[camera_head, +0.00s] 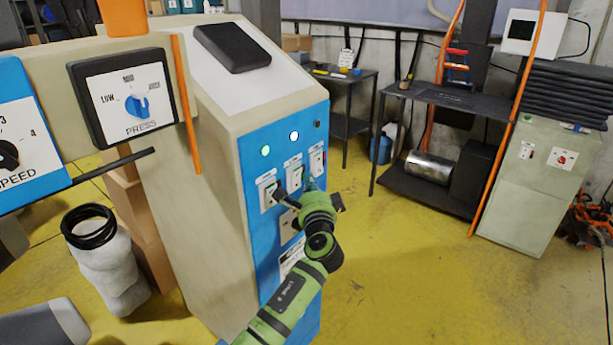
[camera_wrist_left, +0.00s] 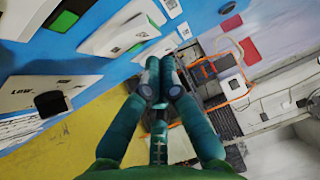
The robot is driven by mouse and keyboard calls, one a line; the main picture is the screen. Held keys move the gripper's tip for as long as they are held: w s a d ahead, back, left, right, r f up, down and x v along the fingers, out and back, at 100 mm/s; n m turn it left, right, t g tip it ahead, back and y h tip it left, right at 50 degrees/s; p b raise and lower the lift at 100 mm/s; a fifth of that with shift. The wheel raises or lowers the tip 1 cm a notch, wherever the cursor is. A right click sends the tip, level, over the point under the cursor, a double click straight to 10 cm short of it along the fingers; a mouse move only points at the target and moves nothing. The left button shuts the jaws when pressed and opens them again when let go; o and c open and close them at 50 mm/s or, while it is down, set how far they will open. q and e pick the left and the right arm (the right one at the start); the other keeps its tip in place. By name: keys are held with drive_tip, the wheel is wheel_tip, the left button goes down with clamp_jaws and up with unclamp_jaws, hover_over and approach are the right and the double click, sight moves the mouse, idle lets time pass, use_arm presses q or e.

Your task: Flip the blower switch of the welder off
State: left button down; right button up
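The welder's control cabinet (camera_head: 225,150) is beige with a blue front panel. Three white switch plates sit in a row on it: a left one (camera_head: 269,190), a middle one (camera_head: 294,174) and a right one (camera_head: 317,160). Their labels are too small to read, so I cannot tell which is the blower switch. My left gripper (camera_head: 298,190) is just in front of the left and middle plates and partly covers them. In the left wrist view its fingertips (camera_wrist_left: 159,80) are together with nothing between them, near a white switch plate (camera_wrist_left: 125,35). Contact is unclear. My right gripper is not in view.
Above the switches, a green lamp (camera_head: 265,151) and a whitish lamp (camera_head: 294,136) are lit; a third (camera_head: 317,124) is dark. A press dial panel (camera_head: 125,100) and orange bar (camera_head: 186,105) stand left. A dark shelf (camera_head: 450,101) is behind. Yellow floor right is clear.

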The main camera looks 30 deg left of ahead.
use_arm(q)
drive_tip(key=shift+a+r, duration=0.1)
drive_tip(key=shift+a, duration=0.6)
drive_tip(key=shift+a+r, duration=0.25)
drive_tip(key=shift+a, duration=0.2)
